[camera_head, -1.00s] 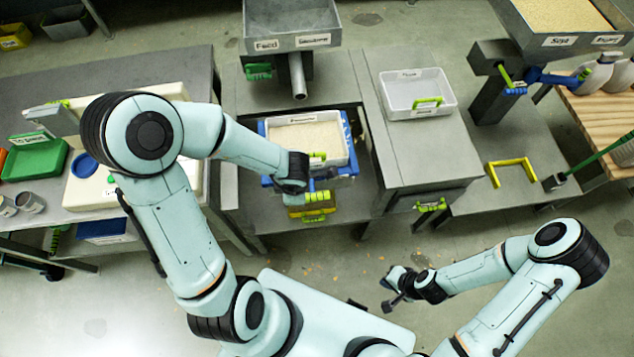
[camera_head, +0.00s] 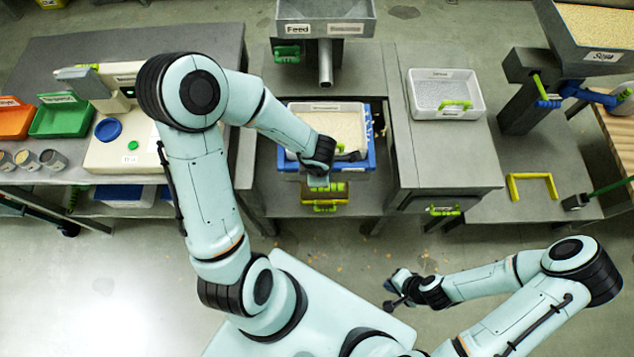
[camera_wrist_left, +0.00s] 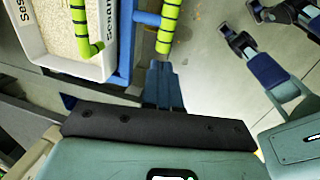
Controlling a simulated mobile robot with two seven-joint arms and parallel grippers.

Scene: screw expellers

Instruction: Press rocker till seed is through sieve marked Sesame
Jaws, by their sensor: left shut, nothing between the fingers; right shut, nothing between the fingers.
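A white tray of pale seed (camera_head: 345,125) sits in a blue frame (camera_head: 366,168) in the centre bench bay. In the left wrist view its rim (camera_wrist_left: 60,65) reads "Sesa...", with a green-banded handle. The frame's green-banded grip (camera_wrist_left: 168,28), which looks like the rocker's, also shows below the tray in the head view (camera_head: 326,188). My left gripper (camera_wrist_left: 163,88) is shut and empty just below that grip; contact is unclear. In the head view my left wrist covers the tray's front. My right gripper (camera_head: 392,303) is shut and empty over the floor at right.
A yellow bin (camera_head: 340,200) stands under the frame. The Feed hopper (camera_head: 310,27) and spout are behind. Another white tray (camera_head: 462,80) is on the right bench. A yellow bracket (camera_head: 530,176) is further right. The floor in front is open, with scattered crumbs.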

